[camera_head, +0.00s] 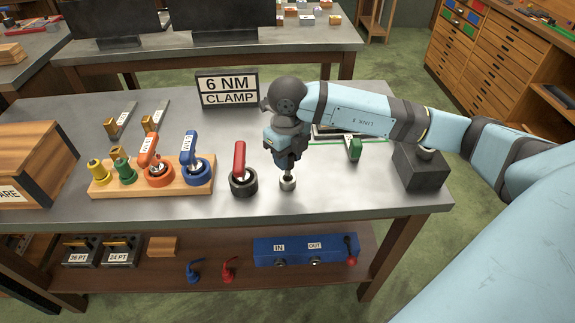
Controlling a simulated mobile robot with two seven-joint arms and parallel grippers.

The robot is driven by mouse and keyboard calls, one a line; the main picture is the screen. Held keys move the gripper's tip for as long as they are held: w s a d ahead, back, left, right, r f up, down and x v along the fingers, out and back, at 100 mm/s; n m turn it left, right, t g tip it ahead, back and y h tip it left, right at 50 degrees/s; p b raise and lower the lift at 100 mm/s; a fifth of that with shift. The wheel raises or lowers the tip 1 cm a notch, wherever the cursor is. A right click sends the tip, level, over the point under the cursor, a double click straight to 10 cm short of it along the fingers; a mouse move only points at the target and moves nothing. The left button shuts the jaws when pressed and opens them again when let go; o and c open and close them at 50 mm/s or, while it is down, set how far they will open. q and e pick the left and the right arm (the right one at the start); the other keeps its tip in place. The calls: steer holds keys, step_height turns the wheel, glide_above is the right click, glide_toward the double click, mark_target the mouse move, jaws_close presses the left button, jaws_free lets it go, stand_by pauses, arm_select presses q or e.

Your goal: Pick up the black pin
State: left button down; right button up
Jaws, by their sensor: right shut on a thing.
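My right gripper (287,170) points straight down over the front part of the grey bench (325,202). It is shut on a small dark piece, which appears to be the black pin; the fingers hide most of it. A short metallic round piece (288,184) shows just below the fingertips, at or just above the bench top. I cannot tell whether the two are one part. My left gripper is not in view.
Left of the gripper stands a red-handled black caster (240,183). Further left, a wooden rack (200,187) holds yellow, green, orange and blue pieces. A "6 NM CLAMP" sign (227,88) stands behind. Right are a green piece (354,149) and a dark block (420,167).

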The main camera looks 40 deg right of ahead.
step_height(320, 180, up, 16)
stand_by(0.3)
steer(key=shift+d, duration=0.1)
